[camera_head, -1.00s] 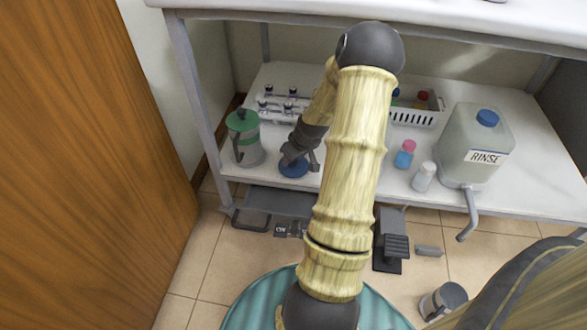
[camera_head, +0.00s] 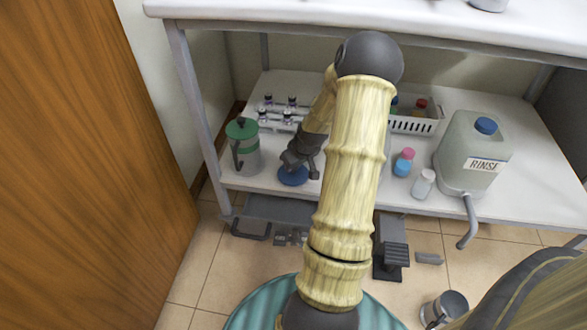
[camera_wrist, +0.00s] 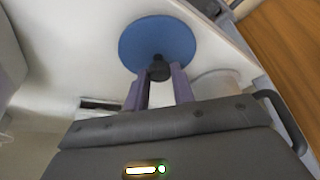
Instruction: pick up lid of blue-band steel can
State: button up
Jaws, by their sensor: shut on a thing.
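The blue lid (camera_head: 293,177) is a round disc with a dark knob. It shows on the lower shelf side, right of the green-lidded steel can (camera_head: 245,152). My gripper (camera_head: 299,160) is above it. In the wrist view, the gripper's fingers (camera_wrist: 158,85) are shut on the lid's dark knob, and the blue disc (camera_wrist: 155,35) spreads beyond them. I cannot make out the blue-band can's body in the head view. Part of a pale round body (camera_wrist: 217,80) shows beside the fingers in the wrist view; I cannot tell what it is.
A rack of vials (camera_head: 280,113) stands behind. A white basket (camera_head: 415,124), small bottles (camera_head: 404,162) and the RINSE jug (camera_head: 478,155) stand to the right on the shelf (camera_head: 340,200). A wooden door (camera_head: 90,150) is at left.

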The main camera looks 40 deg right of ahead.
notch_tip(320, 180, up, 10)
jog(key=p, duration=0.5)
dwell(0.4)
